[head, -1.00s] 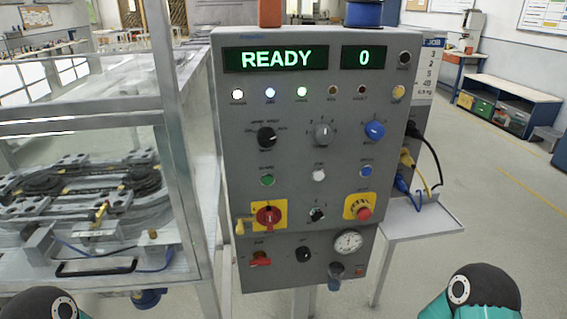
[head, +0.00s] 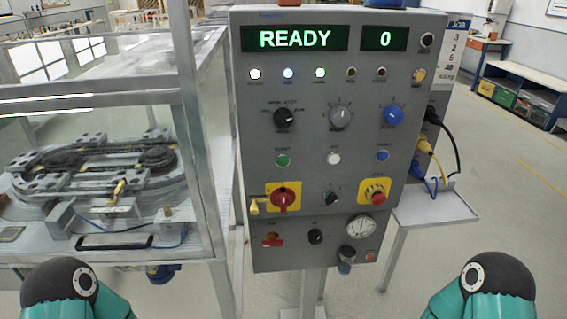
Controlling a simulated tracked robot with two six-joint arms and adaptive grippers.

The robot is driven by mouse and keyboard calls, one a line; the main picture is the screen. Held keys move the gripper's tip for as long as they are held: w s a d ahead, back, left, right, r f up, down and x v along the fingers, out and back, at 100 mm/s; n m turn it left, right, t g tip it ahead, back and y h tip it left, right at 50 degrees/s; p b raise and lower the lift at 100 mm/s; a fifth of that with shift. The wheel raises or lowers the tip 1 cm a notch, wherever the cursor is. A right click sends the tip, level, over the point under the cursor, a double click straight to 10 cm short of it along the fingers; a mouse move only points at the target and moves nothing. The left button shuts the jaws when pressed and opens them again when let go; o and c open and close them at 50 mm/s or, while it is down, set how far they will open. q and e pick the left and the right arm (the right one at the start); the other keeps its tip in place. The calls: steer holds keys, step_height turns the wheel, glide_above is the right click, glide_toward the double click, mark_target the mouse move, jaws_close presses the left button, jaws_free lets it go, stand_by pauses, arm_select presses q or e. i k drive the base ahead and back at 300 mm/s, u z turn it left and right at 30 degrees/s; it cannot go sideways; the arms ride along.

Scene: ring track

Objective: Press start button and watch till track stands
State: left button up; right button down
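The grey control panel (head: 262,120) stands upright in the middle of the head view. Its large display (head: 294,38) reads READY and the small display (head: 384,38) reads 0. The green button (head: 283,160), likely the start button, sits at the left of the button row; its label is too small to read surely. A white button (head: 333,158) and a blue button (head: 382,156) share that row. The ring track (head: 100,165) lies behind clear panes at the left. Only parts of my two arms show at the bottom corners; neither gripper is in view.
A red emergency-stop knob (head: 377,192) on a yellow plate and a red rotary switch (head: 283,197) sit below the buttons. A pressure gauge (head: 360,226) is lower right. A small side shelf (head: 435,206) with cables above it stands right of the panel. Floor is free at right.

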mark_target(282, 161)
steer(key=k, duration=1.35)
steer(key=z, duration=0.25)
steer(key=i, duration=1.75)
steer(key=u, duration=0.4)
